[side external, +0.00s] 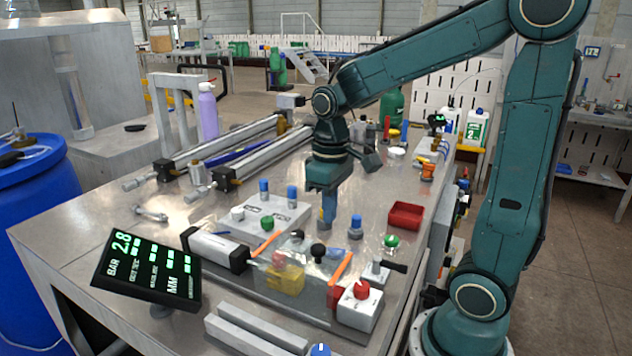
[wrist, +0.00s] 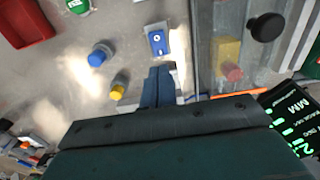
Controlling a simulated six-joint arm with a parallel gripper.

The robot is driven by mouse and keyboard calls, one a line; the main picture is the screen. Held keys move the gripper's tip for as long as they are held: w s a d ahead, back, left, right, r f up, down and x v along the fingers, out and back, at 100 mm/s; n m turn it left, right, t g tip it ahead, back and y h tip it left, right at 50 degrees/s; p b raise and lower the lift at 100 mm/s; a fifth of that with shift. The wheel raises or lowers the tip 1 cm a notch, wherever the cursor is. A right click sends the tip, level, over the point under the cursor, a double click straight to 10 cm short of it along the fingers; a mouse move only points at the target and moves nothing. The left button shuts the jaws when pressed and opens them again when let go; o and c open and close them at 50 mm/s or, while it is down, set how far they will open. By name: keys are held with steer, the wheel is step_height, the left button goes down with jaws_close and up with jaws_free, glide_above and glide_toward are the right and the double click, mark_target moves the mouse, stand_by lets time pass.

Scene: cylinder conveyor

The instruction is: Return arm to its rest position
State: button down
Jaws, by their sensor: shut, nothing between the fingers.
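My arm is dark teal. My gripper (side external: 328,222) points down above the metal workbench (side external: 130,187), right of a light plate with blue-capped pegs. In the wrist view, the fingers of my gripper (wrist: 158,72) are together with nothing between them. A small blue-topped piece (wrist: 157,40) lies just beyond the fingertips in that view. My arm reaches over the bench from the right, bent at the elbow. Whether the fingertips touch anything below cannot be told.
Close by are a blue-capped peg (side external: 355,228), a red tray (side external: 405,215), a green button (side external: 391,241) and a clear-covered cylinder unit (side external: 285,280) with a yellow block. A tilted display (side external: 148,268) stands front left. Two conveyor rails lie behind. Bare bench shows at left.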

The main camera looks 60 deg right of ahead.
steer(key=shift+s+r, duration=0.1)
steer(key=s+a+r+t, duration=0.5)
steer(key=s+a+r, duration=0.1)
steer(key=s, duration=0.4)
steer(key=shift+t, duration=0.3)
